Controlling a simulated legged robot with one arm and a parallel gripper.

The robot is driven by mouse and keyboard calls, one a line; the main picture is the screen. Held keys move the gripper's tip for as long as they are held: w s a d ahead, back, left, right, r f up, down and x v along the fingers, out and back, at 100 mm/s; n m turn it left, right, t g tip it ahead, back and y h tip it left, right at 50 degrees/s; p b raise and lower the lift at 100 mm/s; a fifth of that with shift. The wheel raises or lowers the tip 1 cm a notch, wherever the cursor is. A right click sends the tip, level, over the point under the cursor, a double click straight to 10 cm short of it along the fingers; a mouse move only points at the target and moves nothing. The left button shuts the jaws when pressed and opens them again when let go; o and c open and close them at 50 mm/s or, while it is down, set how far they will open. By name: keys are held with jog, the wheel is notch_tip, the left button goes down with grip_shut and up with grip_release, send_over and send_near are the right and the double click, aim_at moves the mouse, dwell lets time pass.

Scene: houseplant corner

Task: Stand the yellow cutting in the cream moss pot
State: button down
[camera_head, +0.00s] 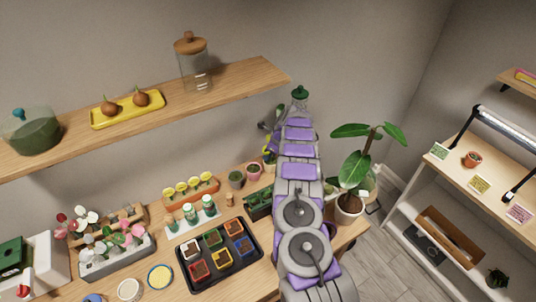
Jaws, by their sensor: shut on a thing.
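My arm rises from the bottom and its far end reaches toward the wall, past the back of the bench. My gripper (271,126) shows small at the arm's left side and is partly hidden by the arm. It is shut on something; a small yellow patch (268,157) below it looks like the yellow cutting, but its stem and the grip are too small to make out. A black tray (216,283) on the bench holds several small coloured pots with brown fill. The cream pot (187,254) is at its back left, with no plant visible in it.
An orange rack (178,203) of yellow-topped items stands behind the tray. White-and-green bottles (190,214) stand between them. Flowers in a grey planter (118,260) are at left, a leafy potted plant (349,208) right of my arm. A wooden shelf (235,83) overhangs the back.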

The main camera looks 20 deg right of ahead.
jog(key=c, duration=0.6)
grip_release()
notch_tip(320, 180, up, 7)
jog(key=p, duration=0.3)
dwell(0.8)
jog(key=shift+s, duration=0.1)
dwell(0.3)
